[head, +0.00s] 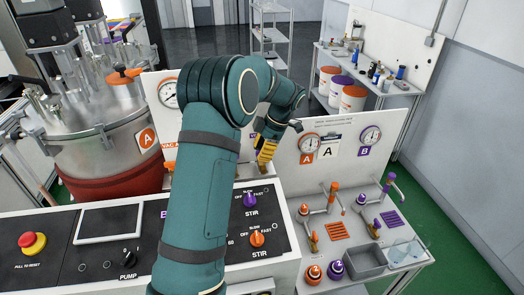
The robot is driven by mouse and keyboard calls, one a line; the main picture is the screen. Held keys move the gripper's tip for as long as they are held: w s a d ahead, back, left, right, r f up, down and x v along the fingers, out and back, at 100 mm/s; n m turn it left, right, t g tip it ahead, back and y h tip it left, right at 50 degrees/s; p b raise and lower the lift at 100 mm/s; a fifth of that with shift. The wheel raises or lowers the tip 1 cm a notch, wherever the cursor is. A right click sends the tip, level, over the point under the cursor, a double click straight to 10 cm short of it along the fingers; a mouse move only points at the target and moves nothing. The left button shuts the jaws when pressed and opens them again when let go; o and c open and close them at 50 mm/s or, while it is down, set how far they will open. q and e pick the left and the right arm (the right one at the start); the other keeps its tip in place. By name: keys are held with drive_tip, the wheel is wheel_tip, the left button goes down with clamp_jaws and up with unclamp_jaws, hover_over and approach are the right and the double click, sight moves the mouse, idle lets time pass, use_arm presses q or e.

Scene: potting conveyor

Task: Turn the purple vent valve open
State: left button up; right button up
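Purple parts in view are a tap handle (388,184) and a small knob (361,199) at the right station, and a STIR knob (250,200). My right gripper is not in view.
A control console (100,230) with a red stop button (32,243) spans the lower left. A steel vessel (100,125) stands behind it. A grey tray (365,263) sits at the right. Gauges A (309,145) and B (371,136) hang on the panel.

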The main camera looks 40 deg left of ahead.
use_arm(q)
clamp_jaws()
drive_tip(key=shift+d+f+m+y+b, duration=0.15)
drive_tip(key=shift+m+y+b, duration=0.15)
drive_tip(key=shift+m+b, duration=0.4)
drive_tip(key=m+t+b, duration=0.1)
drive_tip(key=m+b, duration=0.1)
drive_tip(key=m, duration=0.1)
drive_tip(key=shift+s+f+y, duration=0.1)
drive_tip(key=shift+y, duration=0.2)
drive_tip(key=m+t+b, duration=0.2)
drive_tip(key=m+b, duration=0.2)
drive_tip(key=m, duration=0.1)
drive_tip(key=shift+m, duration=0.4)
drive_tip(key=m+t+b, duration=0.2)
drive_tip(key=m, duration=0.2)
drive_tip(key=shift+m+t+b, duration=0.5)
drive_tip(key=shift+m, duration=1.2)
